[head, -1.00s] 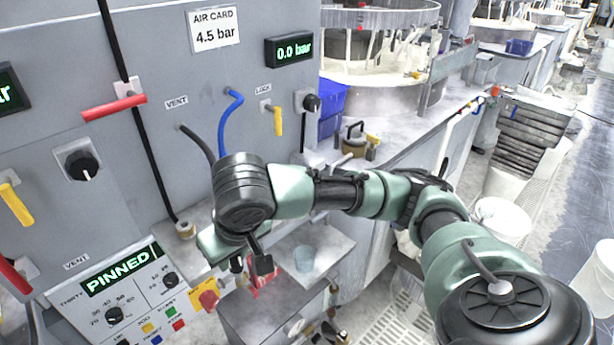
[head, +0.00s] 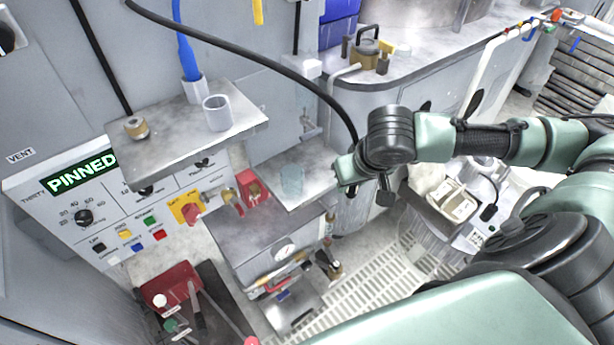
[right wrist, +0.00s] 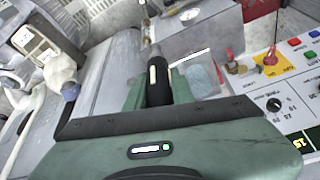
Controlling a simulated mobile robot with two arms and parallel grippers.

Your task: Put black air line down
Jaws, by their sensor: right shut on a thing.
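The black air line (head: 250,57) runs in a long arc from the upper left of the head view down to my right gripper (head: 345,183). My right gripper is shut on the line's end. In the right wrist view, the dark end piece (right wrist: 157,82), with a pale band and a narrow metal tip, sticks out between the fingers. The gripper is in the air, just right of a small metal ledge (head: 318,160). On the grey shelf (head: 165,165), an empty grey cup holder (head: 216,113) stands beside the holder with the blue line (head: 188,58). My left gripper is out of view.
A translucent cup (head: 292,180) stands on the small ledge. Below are the control panel (head: 125,215), a red box (head: 172,285) and a metal cabinet (head: 265,235). Grated floor (head: 375,285) lies at the lower middle.

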